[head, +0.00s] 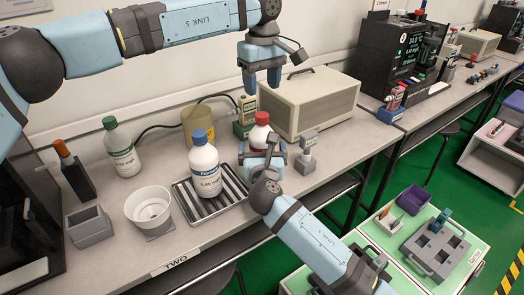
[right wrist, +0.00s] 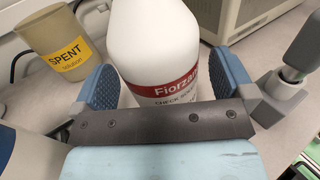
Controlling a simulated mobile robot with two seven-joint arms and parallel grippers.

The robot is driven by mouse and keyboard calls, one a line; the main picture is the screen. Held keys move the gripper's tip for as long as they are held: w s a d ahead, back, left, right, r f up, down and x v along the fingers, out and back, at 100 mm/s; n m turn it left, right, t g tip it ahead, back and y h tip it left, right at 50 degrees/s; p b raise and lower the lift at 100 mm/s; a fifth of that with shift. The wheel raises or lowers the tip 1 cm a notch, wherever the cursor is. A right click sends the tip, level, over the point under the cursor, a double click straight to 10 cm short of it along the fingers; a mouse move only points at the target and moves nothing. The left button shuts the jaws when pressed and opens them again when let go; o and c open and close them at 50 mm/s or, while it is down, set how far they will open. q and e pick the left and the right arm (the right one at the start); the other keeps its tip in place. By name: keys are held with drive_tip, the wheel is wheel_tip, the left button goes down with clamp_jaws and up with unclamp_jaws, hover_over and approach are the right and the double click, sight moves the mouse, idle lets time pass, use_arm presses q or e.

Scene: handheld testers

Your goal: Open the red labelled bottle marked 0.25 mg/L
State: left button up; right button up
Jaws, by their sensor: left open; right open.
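The red labelled bottle (head: 259,134) stands upright on the bench with its red cap (head: 262,117) on. My right gripper (head: 262,163) is low in front of it and partly hides its body. In the right wrist view the white bottle (right wrist: 165,40) stands between the open fingers of my right gripper (right wrist: 162,80), which do not look closed on it. Its red label (right wrist: 165,88) reads "Fiorzan…"; the concentration is hidden. My left gripper (head: 263,83) is open and empty, pointing down above the red cap.
A blue-capped bottle (head: 205,168) stands on a ribbed tray (head: 237,193) to the left. A green-capped bottle (head: 121,150), white tub (head: 150,207) and "SPENT" beaker (right wrist: 62,45) are also near. A beige box (head: 310,100) stands close behind; a grey stand (head: 306,155) is just right.

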sight(262, 114)
drive_tip(key=shift+w, duration=0.85)
drive_tip(key=shift+c, duration=0.2)
drive_tip(key=c, duration=1.7)
use_arm(q)
drive_tip(key=m, duration=0.6)
drive_tip(key=shift+d, duration=0.1)
use_arm(e)
drive_tip(key=shift+c, duration=0.2)
use_arm(q)
drive_tip(key=m, duration=0.7)
drive_tip(key=shift+f+m, duration=0.3)
drive_tip(key=shift+f, duration=3.7)
